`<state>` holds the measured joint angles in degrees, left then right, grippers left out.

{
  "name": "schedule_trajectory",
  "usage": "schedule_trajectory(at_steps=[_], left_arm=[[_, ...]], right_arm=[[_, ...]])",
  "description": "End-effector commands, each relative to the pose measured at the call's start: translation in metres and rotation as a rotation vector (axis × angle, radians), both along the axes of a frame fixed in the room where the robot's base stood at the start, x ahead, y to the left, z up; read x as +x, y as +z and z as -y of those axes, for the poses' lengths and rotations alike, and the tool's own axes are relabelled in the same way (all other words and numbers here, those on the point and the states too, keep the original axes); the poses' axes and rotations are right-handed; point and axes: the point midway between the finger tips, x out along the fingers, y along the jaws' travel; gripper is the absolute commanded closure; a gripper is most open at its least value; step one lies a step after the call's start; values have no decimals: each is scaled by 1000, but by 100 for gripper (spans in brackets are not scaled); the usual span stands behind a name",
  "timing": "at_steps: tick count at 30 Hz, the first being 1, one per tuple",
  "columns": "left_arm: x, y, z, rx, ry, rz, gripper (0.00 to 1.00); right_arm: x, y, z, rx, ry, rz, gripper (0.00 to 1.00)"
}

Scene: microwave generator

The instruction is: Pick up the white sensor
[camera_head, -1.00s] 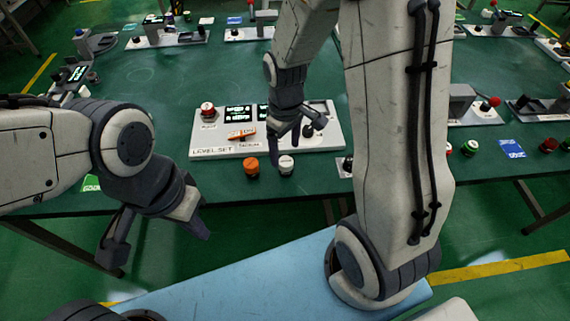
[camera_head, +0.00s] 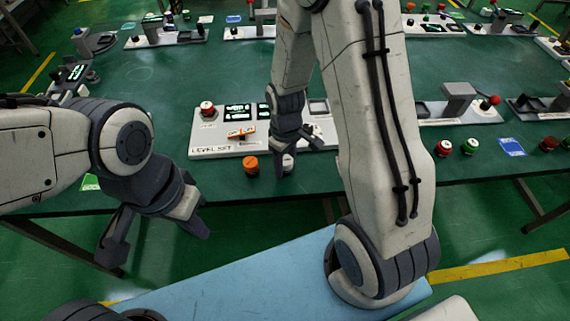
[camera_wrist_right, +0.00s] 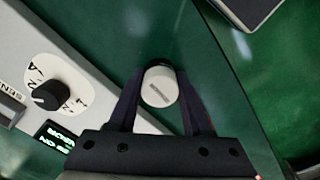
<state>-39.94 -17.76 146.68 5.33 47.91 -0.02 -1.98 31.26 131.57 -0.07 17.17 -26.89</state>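The white sensor (camera_head: 288,164) is a small white cylinder at the table's front edge, partly hidden by my right gripper (camera_head: 284,158) in the head view. In the right wrist view the white sensor (camera_wrist_right: 159,88) shows its round top between the two dark fingers of my right gripper (camera_wrist_right: 160,78). The fingers stand on either side of it, very close; I see no clear grip on it. My left gripper (camera_head: 155,235) is open and empty, in front of the table at the left.
An orange-capped cylinder (camera_head: 251,165) stands just left of the sensor. Behind them lies a white panel (camera_head: 212,146) with a red button, displays and a knob (camera_wrist_right: 50,95). Red (camera_head: 444,148) and green (camera_head: 470,147) buttons stand to the right.

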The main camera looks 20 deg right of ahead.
Motion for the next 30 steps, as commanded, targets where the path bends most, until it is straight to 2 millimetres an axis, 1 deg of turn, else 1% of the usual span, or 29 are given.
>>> schedule_trajectory(at_steps=[1, 3, 10, 14, 17, 20, 22, 23, 24, 30], left_arm=[[0, 0, 0, 0, 0, 0, 100], [0, 0, 0, 0, 0, 0, 100], [0, 0, 0, 0, 0, 0, 100], [0, 0, 0, 0, 0, 0, 100], [0, 0, 0, 0, 0, 0, 100], [0, 1, 0, 0, 0, 0, 100], [0, 2, 0, 0, 0, 0, 100], [0, 1, 0, 0, 0, 0, 100], [0, 0, 0, 0, 0, 0, 100], [0, -1, 0, 0, 0, 0, 100]], right_arm=[[0, 0, 0, 0, 0, 0, 77], [0, 0, 0, 0, 0, 0, 100], [0, 0, 0, 0, 0, 1, 100], [1, 4, 0, 0, 0, 2, 100], [1, 13, 0, 0, 0, 4, 100], [2, 27, 0, 0, 0, 7, 100], [2, 41, 0, 1, 0, 8, 100], [1, 46, 2, 1, -2, 8, 100], [-2, 49, 13, 0, -8, 4, 100], [-16, 77, 58, -1, -9, 5, 100]])
